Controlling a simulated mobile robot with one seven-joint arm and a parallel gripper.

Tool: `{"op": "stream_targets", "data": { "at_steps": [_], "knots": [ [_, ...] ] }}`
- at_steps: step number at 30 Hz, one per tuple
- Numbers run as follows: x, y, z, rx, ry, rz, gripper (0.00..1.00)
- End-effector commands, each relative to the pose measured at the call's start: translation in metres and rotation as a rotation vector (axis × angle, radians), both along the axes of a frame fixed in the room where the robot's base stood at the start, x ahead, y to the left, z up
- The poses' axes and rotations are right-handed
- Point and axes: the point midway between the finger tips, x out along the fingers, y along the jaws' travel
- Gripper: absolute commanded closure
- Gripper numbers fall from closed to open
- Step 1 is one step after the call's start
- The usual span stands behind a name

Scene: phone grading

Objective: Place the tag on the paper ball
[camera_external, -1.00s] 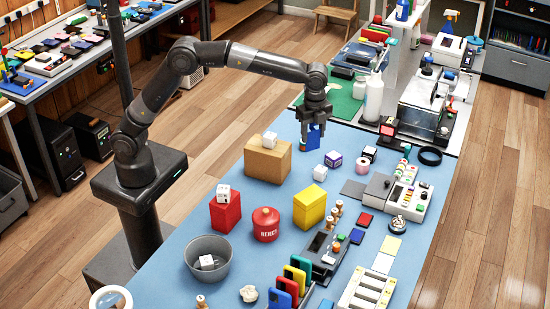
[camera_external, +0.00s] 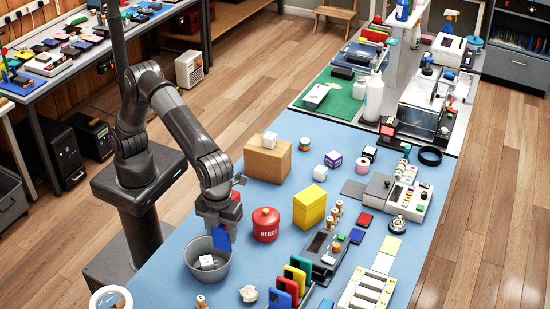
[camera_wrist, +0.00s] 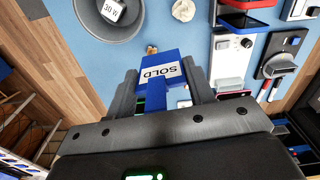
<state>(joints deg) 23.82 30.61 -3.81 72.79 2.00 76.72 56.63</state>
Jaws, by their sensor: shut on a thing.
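The blue tag (camera_external: 221,239) with a white SOLD label is held between the fingers of my gripper (camera_external: 222,222). The tag (camera_wrist: 160,75) also shows in the wrist view, its lettering upside down, between both gripper fingers (camera_wrist: 161,88). In the external view it hangs in front of the grey bucket's upper right rim. The paper ball (camera_external: 249,293) is a small crumpled off-white lump on the blue table, below and right of my gripper and apart from it. The paper ball (camera_wrist: 183,10) is at the top of the wrist view.
The grey bucket (camera_external: 190,269) holds a white cube (camera_external: 207,262). A red REJECT canister (camera_external: 266,225) stands right of my gripper. Upright coloured phones (camera_external: 283,290) stand right of the ball. A small wooden figure (camera_external: 201,302) is left of it.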

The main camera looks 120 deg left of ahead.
Motion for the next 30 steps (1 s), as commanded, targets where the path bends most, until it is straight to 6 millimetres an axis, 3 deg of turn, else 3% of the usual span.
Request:
{"op": "stream_targets", "data": {
  "at_steps": [3, 9, 20, 30],
  "knots": [
    [-0.016, -0.029, 0.0, 0.0, -0.001, -0.054, 0.73],
    [-0.033, -0.057, -0.003, 0.002, 0.0, -0.107, 0.73],
    [-0.027, -0.051, -0.052, 0.001, 0.0, -0.1, 0.73],
    [0.028, -0.008, -0.095, 0.001, 0.0, -0.097, 0.73]
  ]
}}
